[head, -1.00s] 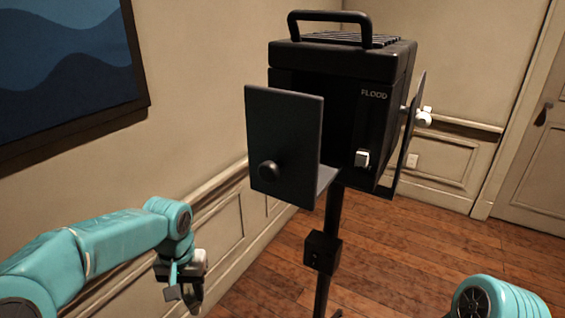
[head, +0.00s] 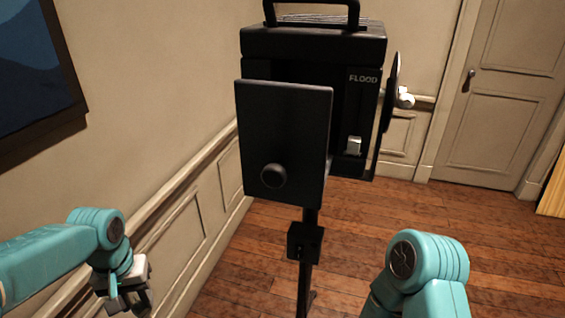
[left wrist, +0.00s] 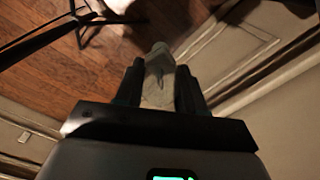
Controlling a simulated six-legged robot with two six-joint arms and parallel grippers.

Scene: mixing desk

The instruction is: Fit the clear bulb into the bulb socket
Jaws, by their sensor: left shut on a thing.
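My left gripper (head: 132,298) hangs at the lower left of the head view, in front of and left of the black flood lamp (head: 284,105). In the left wrist view its two dark fingers are shut on the clear bulb (left wrist: 158,78), a pale see-through shape pointing away from the wrist. The bulb does not show clearly in the head view. The lamp stands upright on a dark pole, marked FLOOD, with a flat black door panel (head: 284,140) across its front left. I cannot make out the bulb socket. My right gripper is out of the head view; only its arm shows.
A small pale switch (head: 354,146) sits on the lamp's front. The lamp's pole (head: 304,265) rises from the wood floor. A panelled wall runs along the left.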

